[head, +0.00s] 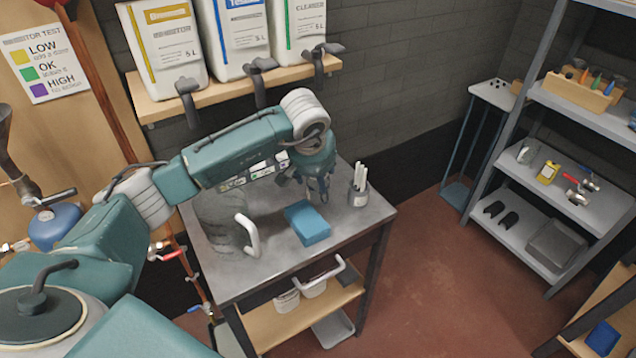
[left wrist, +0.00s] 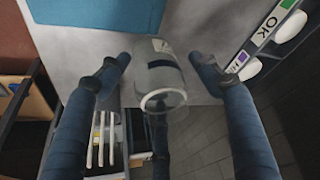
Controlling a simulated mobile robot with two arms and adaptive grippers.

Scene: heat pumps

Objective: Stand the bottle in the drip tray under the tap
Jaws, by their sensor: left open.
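In the left wrist view a clear grey bottle (left wrist: 165,72) with a pale label, a dark band and an open round mouth stands on the grey worktop. My left gripper (left wrist: 160,60) is open, with one finger on each side of the bottle and gaps visible between. In the head view my left gripper (head: 318,190) points down over the back of the table; it mostly hides the bottle there. Black taps (head: 187,88) hang from the containers on the wall shelf. I cannot make out for certain which thing is the drip tray. My right gripper is not in view.
A blue block (head: 307,223) lies close to the gripper, and a cup of white sticks (head: 359,190) stands to its right. The worktop's front right (head: 345,228) is bare.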

